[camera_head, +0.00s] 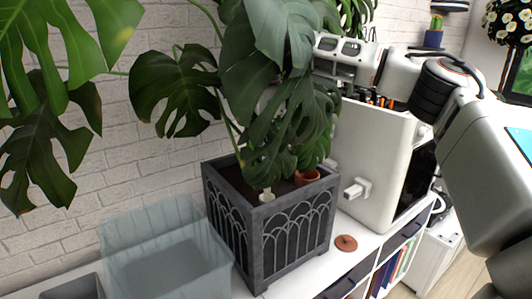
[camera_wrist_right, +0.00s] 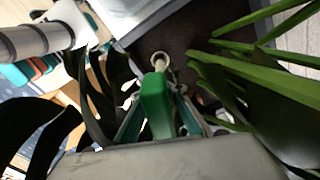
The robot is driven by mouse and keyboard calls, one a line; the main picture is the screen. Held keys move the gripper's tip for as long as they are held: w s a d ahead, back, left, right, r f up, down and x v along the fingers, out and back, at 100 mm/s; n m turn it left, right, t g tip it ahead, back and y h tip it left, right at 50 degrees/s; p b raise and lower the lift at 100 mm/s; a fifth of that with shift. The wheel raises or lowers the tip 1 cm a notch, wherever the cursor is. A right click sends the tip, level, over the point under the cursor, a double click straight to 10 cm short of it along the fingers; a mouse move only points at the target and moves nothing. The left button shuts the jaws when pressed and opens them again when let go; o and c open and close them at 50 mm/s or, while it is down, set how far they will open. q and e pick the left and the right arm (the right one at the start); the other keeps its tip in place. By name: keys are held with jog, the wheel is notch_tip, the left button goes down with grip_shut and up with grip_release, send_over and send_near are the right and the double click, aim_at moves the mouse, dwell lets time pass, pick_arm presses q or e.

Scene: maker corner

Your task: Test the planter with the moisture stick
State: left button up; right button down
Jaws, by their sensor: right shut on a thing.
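The planter (camera_head: 285,235) is a dark grey square box with arched side panels on the white shelf top, in the middle of the head view. Its dark soil (camera_wrist_right: 195,30) shows in the wrist view. My right gripper (camera_wrist_right: 160,118) is shut on the moisture stick, whose green body (camera_wrist_right: 155,100) points toward the soil. A small pale ring (camera_wrist_right: 161,61) shows at its far end; I cannot tell whether they touch, or whether the tip is in soil. In the head view, leaves hide the stick and my right fingertips. My left gripper is not in view.
Large monstera leaves (camera_head: 280,40) hang over the planter and around my right gripper. A clear bin (camera_head: 165,262) stands left, a white machine (camera_head: 372,160) right, a brown disc (camera_head: 346,243) in front.

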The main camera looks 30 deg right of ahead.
jog(key=shift+f, duration=0.75)
jog(key=shift+f+b, duration=0.3)
jog(key=shift+f, duration=0.5)
jog(key=shift+f, duration=0.9)
jog(key=shift+f, duration=0.6)
jog(key=shift+f+b, duration=0.35)
jog(key=shift+f, duration=0.3)
jog(key=c, duration=2)
grip_release()
jog(key=shift+o, duration=0.2)
jog(key=o, duration=0.6)
